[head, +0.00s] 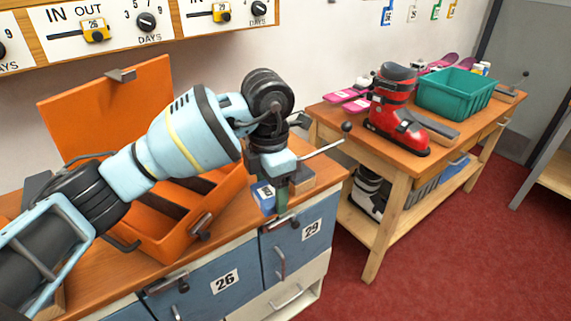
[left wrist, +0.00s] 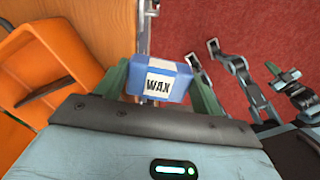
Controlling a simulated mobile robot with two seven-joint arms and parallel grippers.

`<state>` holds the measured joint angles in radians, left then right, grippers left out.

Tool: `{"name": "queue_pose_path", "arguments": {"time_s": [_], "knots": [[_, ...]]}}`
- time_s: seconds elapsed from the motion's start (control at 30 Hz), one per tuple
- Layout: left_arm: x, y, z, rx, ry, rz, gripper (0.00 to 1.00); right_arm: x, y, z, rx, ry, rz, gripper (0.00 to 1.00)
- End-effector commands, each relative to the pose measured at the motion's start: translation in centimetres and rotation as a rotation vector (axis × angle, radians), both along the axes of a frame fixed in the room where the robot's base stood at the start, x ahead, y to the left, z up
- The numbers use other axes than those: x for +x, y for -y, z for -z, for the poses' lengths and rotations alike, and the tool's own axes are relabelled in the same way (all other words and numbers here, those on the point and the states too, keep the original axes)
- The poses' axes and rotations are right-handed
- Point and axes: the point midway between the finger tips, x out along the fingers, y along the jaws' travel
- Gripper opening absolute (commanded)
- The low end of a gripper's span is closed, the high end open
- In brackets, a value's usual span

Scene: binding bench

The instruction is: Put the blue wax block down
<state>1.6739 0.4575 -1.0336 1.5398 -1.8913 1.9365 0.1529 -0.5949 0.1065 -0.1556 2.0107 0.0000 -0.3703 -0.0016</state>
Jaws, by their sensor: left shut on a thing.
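The blue wax block (head: 263,197) has a white label, which reads WAX in the left wrist view (left wrist: 160,84). My left gripper (head: 279,198) is shut on it, with a green finger on each side of the block (left wrist: 161,79) in the left wrist view. The block is at the front edge of the wooden bench (head: 235,222), right of the open orange case (head: 165,215). I cannot tell whether its underside touches the bench top.
A small brown block (head: 302,176) and a dark clamp with a crank handle (head: 322,148) are close behind my left gripper. Blue drawers numbered 26 and 29 are below. A second bench (head: 455,135) at right carries a red ski boot (head: 396,112) and a green crate (head: 455,95).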

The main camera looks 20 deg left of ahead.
Motion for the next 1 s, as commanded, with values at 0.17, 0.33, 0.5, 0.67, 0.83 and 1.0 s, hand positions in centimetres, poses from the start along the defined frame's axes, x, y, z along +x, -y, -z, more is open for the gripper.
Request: {"name": "queue_pose_path", "arguments": {"time_s": [0.17, 0.33, 0.5, 0.67, 0.83, 1.0], "knots": [[-1.8, -1.1, 1.2, 0.009, 0.012, 0.325, 0.44, -0.5, 0.0, 0.1, 0.000, -0.009, 0.000, 0.00], [-4.0, -2.1, 2.5, 0.019, 0.017, 0.692, 0.44, 0.4, 0.0, -0.2, 0.000, 0.009, 0.000, 0.00], [-6.6, -3.1, 3.8, 0.029, 0.017, 1.083, 0.44, 0.7, 0.0, -0.2, 0.000, 0.014, 0.000, 0.00], [-9.4, -4.0, 4.9, 0.035, 0.012, 1.454, 0.44, 0.5, 0.0, -0.2, 0.001, 0.011, 0.001, 0.00], [-12.6, -4.8, 5.9, 0.033, 0.005, 1.838, 0.44, 0.5, 0.0, -0.1, 0.000, 0.009, 0.000, 0.00], [-15.2, -5.4, 6.7, 0.026, -0.003, 2.143, 0.44, 0.2, 0.0, -0.1, -0.001, 0.005, 0.000, 0.00]]}}
